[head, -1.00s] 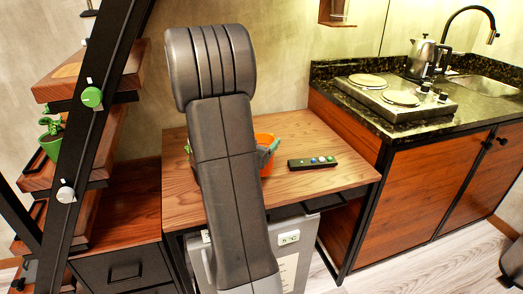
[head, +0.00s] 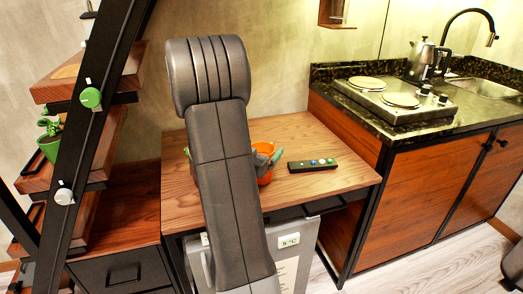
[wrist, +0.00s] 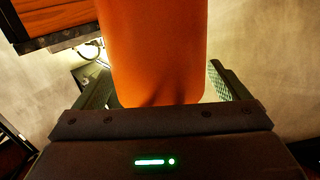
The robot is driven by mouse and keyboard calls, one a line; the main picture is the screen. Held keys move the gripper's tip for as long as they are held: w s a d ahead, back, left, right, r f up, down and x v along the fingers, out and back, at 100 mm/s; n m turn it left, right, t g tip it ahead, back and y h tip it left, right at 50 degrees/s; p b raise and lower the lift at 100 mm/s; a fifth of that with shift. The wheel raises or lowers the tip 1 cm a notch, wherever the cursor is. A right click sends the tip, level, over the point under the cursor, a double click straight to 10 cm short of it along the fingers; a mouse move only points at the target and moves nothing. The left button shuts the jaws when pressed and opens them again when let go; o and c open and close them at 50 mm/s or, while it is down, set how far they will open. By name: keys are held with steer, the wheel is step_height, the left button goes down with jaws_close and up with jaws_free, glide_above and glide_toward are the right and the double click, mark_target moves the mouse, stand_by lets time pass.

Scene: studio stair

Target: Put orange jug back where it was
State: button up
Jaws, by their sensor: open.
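The orange jug (head: 264,177) stands on the wooden table, mostly hidden behind my arm in the head view. In the wrist view the jug (wrist: 152,50) fills the upper middle, between the two fingers of my gripper (wrist: 155,90). The fingers are open, one on each side of the jug, with a gap visible at the right. In the head view one finger of my gripper (head: 268,158) shows beside the jug.
A dark remote with coloured buttons (head: 312,165) lies on the wooden table (head: 330,184), right of the jug. The stair shelves with a green potted plant (head: 50,145) stand left. A counter with a two-plate hob (head: 390,100) and kettle is at right. The table's right front is clear.

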steer(key=v, duration=1.2)
